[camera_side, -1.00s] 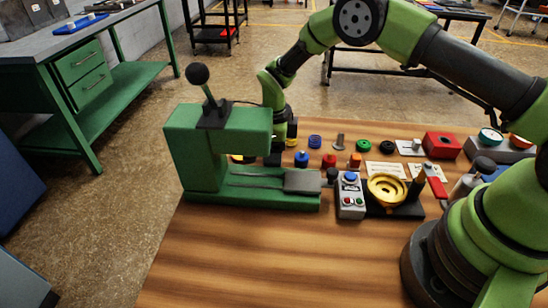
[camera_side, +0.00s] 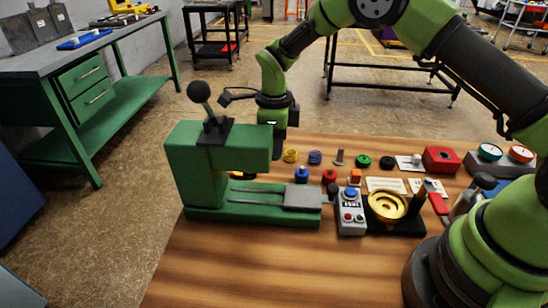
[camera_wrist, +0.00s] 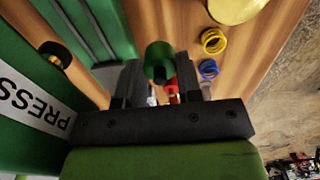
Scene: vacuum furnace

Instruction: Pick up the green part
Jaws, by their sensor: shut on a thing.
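The green part (camera_wrist: 159,60) is a short dark-green cylinder. In the wrist view it sits between the two fingertips of my gripper (camera_wrist: 161,80), which is shut on it. In the side view my gripper (camera_side: 279,148) points down just behind the head of the green press, its tips partly hidden by the press. I cannot make out the held part in the side view.
The green press (camera_side: 225,150) stands close in front of my gripper. To the right are a yellow spring (camera_side: 290,155), a blue spring (camera_side: 315,157), a green ring (camera_side: 363,161), a control box (camera_side: 350,212) and a gold dish (camera_side: 388,205). The front tabletop is clear.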

